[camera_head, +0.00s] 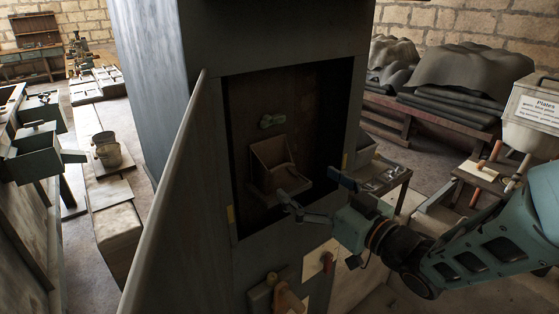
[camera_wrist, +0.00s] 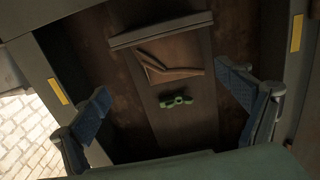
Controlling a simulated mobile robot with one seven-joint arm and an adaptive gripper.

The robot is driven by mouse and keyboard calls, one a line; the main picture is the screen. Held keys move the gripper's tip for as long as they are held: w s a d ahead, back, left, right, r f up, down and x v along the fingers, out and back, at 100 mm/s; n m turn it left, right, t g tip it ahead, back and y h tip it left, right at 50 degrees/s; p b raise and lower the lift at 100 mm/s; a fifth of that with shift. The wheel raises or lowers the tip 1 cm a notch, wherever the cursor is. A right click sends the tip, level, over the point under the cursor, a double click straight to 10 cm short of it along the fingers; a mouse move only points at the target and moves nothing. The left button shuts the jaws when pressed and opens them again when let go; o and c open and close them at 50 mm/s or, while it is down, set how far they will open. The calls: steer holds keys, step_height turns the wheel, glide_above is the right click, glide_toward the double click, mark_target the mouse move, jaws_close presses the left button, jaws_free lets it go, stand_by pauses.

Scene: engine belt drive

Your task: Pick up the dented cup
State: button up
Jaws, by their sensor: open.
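I cannot make out a cup for certain in either view. A small grey round vessel (camera_head: 108,152) stands on the low bench at the left in the head view; a dent cannot be told at this size. My gripper (camera_head: 314,193) is in front of the opening of a tall dark cabinet (camera_head: 285,55), far from that vessel. Its two blue-padded fingers are spread wide with nothing between them, as the wrist view (camera_wrist: 168,98) also shows. Inside the opening is an open-topped wooden box (camera_head: 268,166), with a green knobbed piece (camera_head: 271,121) above it.
The cabinet's open door (camera_head: 170,185) juts forward at the left. The opening's side frames stand close on both sides of my gripper. A small table (camera_head: 385,180) with metal parts stands to the right, and a labelled bin (camera_head: 535,110) is at far right.

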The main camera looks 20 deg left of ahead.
glide_toward(274, 165)
steer(key=shift+w+a+r+g, duration=0.1)
steer(key=shift+a+r+g, duration=0.05)
steer(key=shift+a+r, duration=0.35)
steer(key=shift+a+r+g, duration=0.15)
steer(key=shift+a+r, duration=0.2)
steer(key=shift+a, duration=0.25)
steer(key=shift+p+x, duration=1)
steer(key=shift+x, duration=2.05)
steer(key=shift+f, duration=0.1)
steer(key=c, duration=1.3)
steer(key=shift+c, duration=0.2)
